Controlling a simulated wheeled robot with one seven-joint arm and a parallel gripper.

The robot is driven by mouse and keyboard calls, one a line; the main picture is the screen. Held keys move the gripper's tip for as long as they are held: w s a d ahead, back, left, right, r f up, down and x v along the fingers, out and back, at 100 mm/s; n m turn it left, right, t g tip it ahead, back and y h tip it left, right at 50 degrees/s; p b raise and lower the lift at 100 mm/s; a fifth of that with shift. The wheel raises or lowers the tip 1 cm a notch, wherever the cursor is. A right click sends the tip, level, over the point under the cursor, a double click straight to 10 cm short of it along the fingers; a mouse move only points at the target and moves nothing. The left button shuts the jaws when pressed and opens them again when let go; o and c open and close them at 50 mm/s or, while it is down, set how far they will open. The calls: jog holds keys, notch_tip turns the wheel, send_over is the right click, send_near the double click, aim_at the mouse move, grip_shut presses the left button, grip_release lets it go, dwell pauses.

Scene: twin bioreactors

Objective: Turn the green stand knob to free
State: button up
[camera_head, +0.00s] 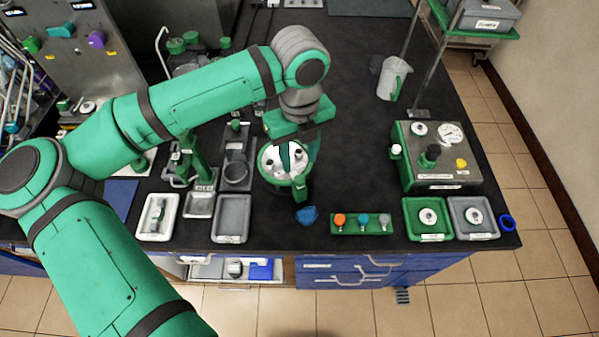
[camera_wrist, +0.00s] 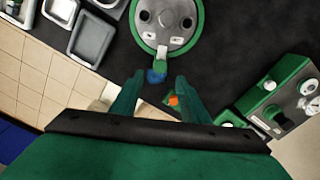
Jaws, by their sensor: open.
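A round green-rimmed stand or vessel top (camera_head: 270,174) with a pale ported lid is on the black bench. It also shows at the top of the wrist view (camera_wrist: 178,44). A short green-and-pale projection (camera_head: 299,192) sticks out on its near side; the wrist view shows it too (camera_wrist: 162,55). I cannot tell whether this is the stand knob; no free or locked marking is readable. My gripper (camera_head: 298,152) is above this vessel in the head view, partly covering it. In the wrist view its two green fingers (camera_wrist: 156,88) are apart with nothing held between them.
A blue piece (camera_head: 307,215) lies in front of the vessel. A rack with orange, blue and grey knobs (camera_head: 361,231) is nearby. A green-and-grey gauge box (camera_head: 455,178) stands right. A green post stand (camera_head: 198,160) and trays (camera_head: 231,236) crowd the left.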

aim_at(299, 179)
notch_tip(299, 179, down, 7)
jog(key=shift+f, duration=0.2)
dwell(0.3)
grip_shut()
